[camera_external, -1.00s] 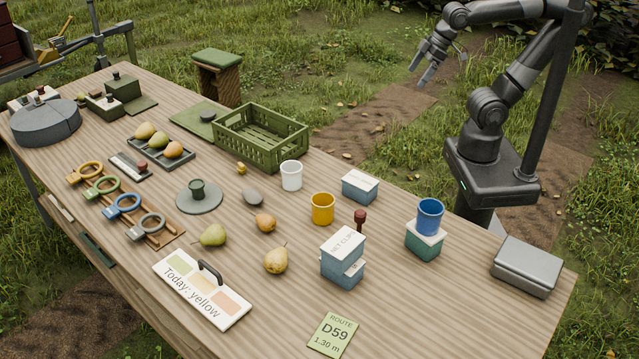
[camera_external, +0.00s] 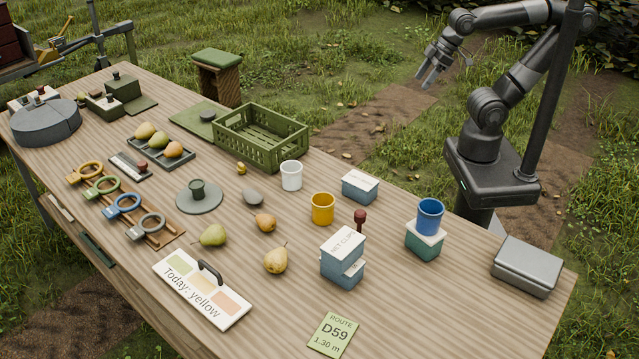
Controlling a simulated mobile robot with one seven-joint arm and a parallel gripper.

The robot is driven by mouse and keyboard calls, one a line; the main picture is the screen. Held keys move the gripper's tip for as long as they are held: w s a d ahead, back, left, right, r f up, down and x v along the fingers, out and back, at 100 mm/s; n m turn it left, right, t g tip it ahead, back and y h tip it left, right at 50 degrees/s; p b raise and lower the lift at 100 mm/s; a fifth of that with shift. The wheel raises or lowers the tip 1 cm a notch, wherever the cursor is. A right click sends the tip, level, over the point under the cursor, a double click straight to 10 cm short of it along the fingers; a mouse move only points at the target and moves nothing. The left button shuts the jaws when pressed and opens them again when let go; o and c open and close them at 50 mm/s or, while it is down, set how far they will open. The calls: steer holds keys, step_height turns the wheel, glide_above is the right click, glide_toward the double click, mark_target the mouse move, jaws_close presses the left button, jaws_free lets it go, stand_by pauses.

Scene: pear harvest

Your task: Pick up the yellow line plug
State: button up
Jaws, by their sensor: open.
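A small yellow object (camera_external: 241,168), which looks like the yellow line plug, lies on the wooden table (camera_external: 400,310) just in front of the green crate. It is too small to make out its shape well. It stands free, with the white cup to its right and the grey stone below it. My gripper (camera_external: 426,82) is open and empty. It hangs in the air beyond the table's far edge, well to the right of and apart from the yellow object.
The green crate (camera_external: 262,152), white cup (camera_external: 291,176), yellow cup (camera_external: 322,210) and grey stone (camera_external: 253,198) stand around the yellow object. A blue-and-white box (camera_external: 360,187) and a blue cup (camera_external: 430,215) on a teal box stand nearer my base. Pears (camera_external: 276,261) lie towards the front.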

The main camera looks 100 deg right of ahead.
steer(key=w+r+n, duration=0.2)
steer(key=w+r, duration=0.2)
steer(key=w, duration=0.4)
steer(key=n+g+h, duration=0.2)
steer(key=n+g, duration=0.1)
steer(key=n, duration=0.6)
glide_above(237, 163)
steer(key=s+a, duration=0.1)
steer(key=s, duration=0.1)
step_height(237, 163, down, 29)
steer(key=shift+r, duration=0.1)
steer(key=shift+w+x, duration=0.15)
steer(key=shift+x, duration=1.15)
steer(key=shift+w+x, duration=0.15)
steer(key=shift+x, duration=1.15)
steer(key=shift+a, duration=0.1)
steer(key=shift+r, duration=0.1)
